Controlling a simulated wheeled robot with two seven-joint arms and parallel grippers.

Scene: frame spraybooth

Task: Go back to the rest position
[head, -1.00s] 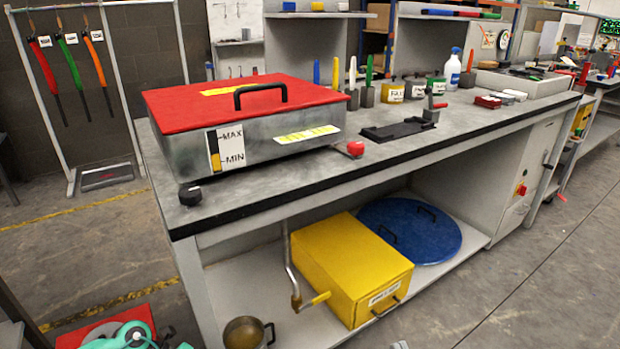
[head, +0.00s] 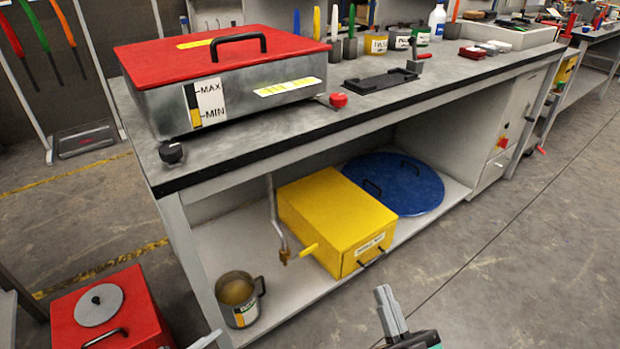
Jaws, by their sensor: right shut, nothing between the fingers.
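My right gripper (head: 385,296) pokes up from the bottom edge, right of centre in the head view. Its fingers are together with nothing between them. It is in front of the bench, over the grey floor, apart from the things on the lower shelf. What looks like the tip of my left gripper (head: 207,340) just shows at the bottom edge, left of centre; most of it is cut off, so its jaws cannot be made out.
The workbench (head: 420,110) carries a metal tank with a red lid (head: 215,50). On its lower shelf are a mug (head: 240,297), a yellow box (head: 335,215) and a blue round lid (head: 395,180). A red box (head: 110,310) stands at lower left. Floor at right is clear.

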